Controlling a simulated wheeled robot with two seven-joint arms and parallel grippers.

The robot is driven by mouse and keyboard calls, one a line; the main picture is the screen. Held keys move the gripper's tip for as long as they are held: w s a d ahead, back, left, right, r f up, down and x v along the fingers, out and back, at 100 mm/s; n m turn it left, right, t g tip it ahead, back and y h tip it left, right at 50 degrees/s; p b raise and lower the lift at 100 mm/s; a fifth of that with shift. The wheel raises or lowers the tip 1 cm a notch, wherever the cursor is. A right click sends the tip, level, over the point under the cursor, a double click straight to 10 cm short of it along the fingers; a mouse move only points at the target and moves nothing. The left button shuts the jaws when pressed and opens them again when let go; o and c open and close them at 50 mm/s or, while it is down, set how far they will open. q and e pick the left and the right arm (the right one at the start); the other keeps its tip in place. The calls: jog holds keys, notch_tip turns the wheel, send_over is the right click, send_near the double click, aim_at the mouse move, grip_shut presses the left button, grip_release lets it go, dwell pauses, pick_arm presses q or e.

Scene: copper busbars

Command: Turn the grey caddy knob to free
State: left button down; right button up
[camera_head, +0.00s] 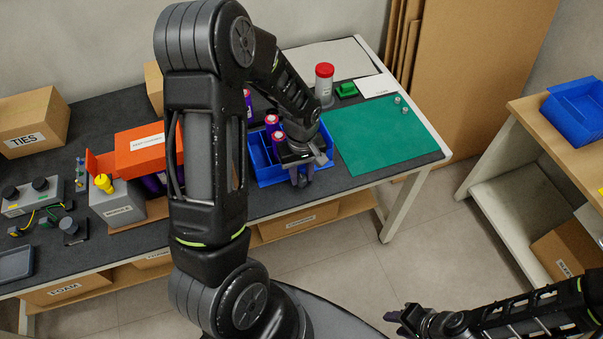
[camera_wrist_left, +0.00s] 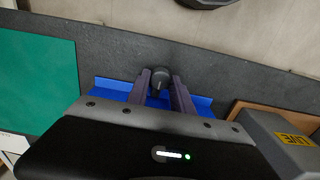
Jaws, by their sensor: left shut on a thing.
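The blue caddy (camera_head: 262,172) stands near the front edge of the dark table, with purple cells in it. Its blue wall also shows in the left wrist view (camera_wrist_left: 112,88). My left gripper (camera_head: 301,178) is over the caddy's right end. In the left wrist view the dark grey caddy knob (camera_wrist_left: 160,77) sits between the two fingers of my left gripper (camera_wrist_left: 161,90), which is shut on it. The knob's marking is not readable. In the head view the gripper mostly hides the knob. My right gripper (camera_head: 398,320) is low at the bottom right, away from the table; its jaw gap is unclear.
A green mat (camera_head: 380,137) lies right of the caddy. A red-capped jar (camera_head: 324,84) stands behind. An orange bin (camera_head: 142,150) and a grey box with a yellow knob (camera_head: 112,205) are on the left. A side bench (camera_head: 530,125) carries a blue tray (camera_head: 575,112).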

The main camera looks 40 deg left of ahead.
pick_arm(q)
jog(key=shift+m, duration=0.3)
jog(key=m+b, duration=0.1)
jog(key=m, duration=0.2)
jog(key=shift+b, duration=0.4)
jog(key=m+b, duration=0.1)
jog(key=m, duration=0.4)
jog(key=m+b, duration=0.1)
jog(key=m, duration=0.8)
jog(key=c, duration=1.1)
grip_release()
